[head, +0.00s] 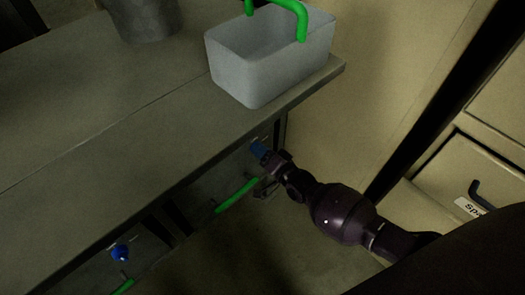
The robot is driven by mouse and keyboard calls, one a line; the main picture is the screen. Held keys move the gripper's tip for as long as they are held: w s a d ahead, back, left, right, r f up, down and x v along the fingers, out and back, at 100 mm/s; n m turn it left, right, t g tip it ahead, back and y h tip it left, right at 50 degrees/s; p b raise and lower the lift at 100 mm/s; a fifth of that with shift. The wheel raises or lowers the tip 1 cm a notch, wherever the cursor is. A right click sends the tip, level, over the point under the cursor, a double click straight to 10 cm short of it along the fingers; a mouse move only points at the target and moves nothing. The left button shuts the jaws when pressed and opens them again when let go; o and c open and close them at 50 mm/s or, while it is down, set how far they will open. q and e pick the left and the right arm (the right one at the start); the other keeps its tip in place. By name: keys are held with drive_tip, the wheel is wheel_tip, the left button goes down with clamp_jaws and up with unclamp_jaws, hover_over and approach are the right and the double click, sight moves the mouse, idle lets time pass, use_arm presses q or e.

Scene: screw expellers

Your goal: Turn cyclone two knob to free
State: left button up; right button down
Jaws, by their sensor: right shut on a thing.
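A blue knob (258,149) sits on the panel under the bench edge, near the bench's right end. My right gripper (266,156) is shut on this blue knob. The gripper covers part of the knob, so its pointer setting cannot be read. A second blue knob (120,253) is on another panel at the lower left, with nothing touching it. I cannot tell from labels which knob belongs to cyclone two. My left gripper is not in view.
A green handle (237,195) is just below the gripper, and another green handle (123,287) is at the lower left. A grey bin (255,82) with a green handle stands on the bench (110,150). A drawer cabinet (445,190) is at the right.

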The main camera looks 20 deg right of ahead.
use_arm(q)
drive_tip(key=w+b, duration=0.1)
drive_tip(key=b, duration=0.1)
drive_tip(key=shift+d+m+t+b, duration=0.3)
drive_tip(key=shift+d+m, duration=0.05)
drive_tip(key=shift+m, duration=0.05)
use_arm(e)
drive_tip(key=m, duration=0.8)
drive_tip(key=shift+f+y, duration=0.2)
drive_tip(key=shift+y, duration=0.2)
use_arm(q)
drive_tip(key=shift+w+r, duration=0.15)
use_arm(e)
drive_tip(key=shift+r, duration=0.1)
drive_tip(key=c, duration=0.6)
unclamp_jaws()
drive_tip(key=shift+c, duration=0.2)
